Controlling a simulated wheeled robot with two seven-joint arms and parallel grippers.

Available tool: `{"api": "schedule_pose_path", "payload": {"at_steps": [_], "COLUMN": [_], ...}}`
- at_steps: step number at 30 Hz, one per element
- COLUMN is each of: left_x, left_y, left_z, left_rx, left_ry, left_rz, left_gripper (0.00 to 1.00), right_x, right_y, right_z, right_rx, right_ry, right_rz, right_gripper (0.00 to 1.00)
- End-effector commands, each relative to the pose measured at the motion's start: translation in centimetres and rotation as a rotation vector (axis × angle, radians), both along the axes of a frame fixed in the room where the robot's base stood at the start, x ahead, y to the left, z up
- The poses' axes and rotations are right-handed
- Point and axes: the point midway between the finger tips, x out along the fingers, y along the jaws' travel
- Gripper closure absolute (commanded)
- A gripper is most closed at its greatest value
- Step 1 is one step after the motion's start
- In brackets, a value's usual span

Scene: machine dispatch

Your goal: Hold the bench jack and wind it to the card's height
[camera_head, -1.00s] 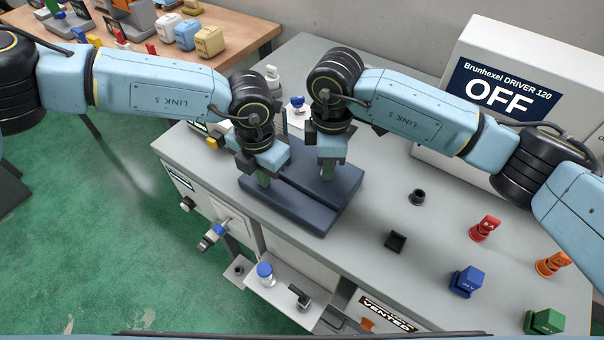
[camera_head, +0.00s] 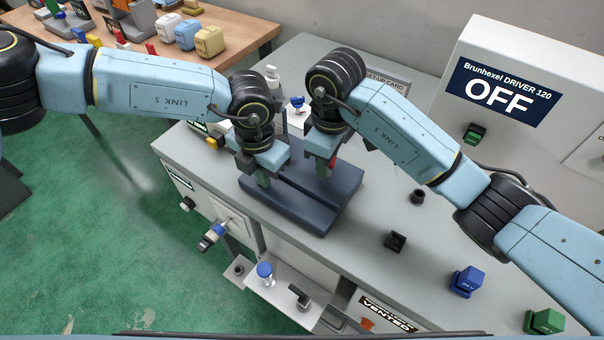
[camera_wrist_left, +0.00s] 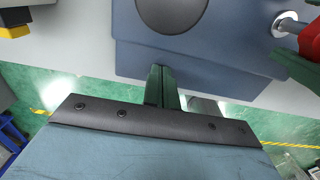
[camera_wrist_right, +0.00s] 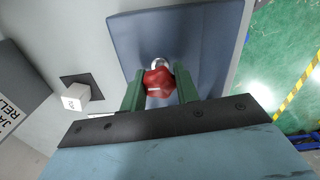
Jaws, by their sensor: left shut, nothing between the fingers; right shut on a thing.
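The bench jack is a dark blue, block-like body (camera_head: 305,212) on the grey bench, with a red knob on a silver shaft. My right gripper (camera_head: 323,174) is shut on the red knob (camera_wrist_right: 158,83), whose sides lie between the green fingers in the right wrist view. My left gripper (camera_head: 264,182) is shut and empty over the left part of the jack. In the left wrist view its closed fingers (camera_wrist_left: 160,80) are at the jack's edge, below a dark round disc (camera_wrist_left: 172,12); contact is unclear. A card sign (camera_head: 388,82) behind my right arm is partly hidden.
A white driver cabinet reading OFF (camera_head: 500,92) stands at the back right. A black socket (camera_head: 396,241), a blue block (camera_head: 467,281) and a green block (camera_head: 545,321) are on the right of the bench. A low shelf (camera_head: 255,283) juts out in front.

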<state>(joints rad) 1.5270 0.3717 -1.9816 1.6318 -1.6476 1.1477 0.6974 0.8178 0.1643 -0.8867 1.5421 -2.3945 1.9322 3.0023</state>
Motion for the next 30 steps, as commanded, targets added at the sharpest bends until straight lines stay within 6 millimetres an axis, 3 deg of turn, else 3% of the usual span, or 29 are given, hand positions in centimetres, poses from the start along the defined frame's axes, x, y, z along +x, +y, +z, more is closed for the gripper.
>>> {"api": "schedule_pose_path", "payload": {"at_steps": [1,8,9,14,30], "left_x": [-0.41,-0.42,-0.42,-0.43,-0.46], "left_y": [-0.05,-0.04,-0.04,-0.03,0.02], "left_z": [-0.72,-0.72,-0.72,-0.71,-0.71], "left_rx": [-0.001,-0.001,-0.001,-0.001,0.001], "left_ry": [0.01,0.01,0.01,0.01,0.012], "left_rz": [-0.002,-0.002,-0.002,-0.002,-0.002], "left_gripper": [1.0,1.0,1.0,1.0,1.0], "right_x": [-0.24,-0.22,-0.22,-0.16,0.19], "right_y": [0.5,0.42,0.42,0.28,0.56], "right_z": [0.01,0.01,0.01,-0.02,0.56], "right_rx": [0.012,0.008,0.009,0.005,0.003], "right_ry": [0.004,0.003,0.003,0.003,-0.016], "right_rz": [0.001,-0.001,-0.001,-0.003,0.063], "right_gripper": [0.88,0.88,0.66,0.45,0.44]}}
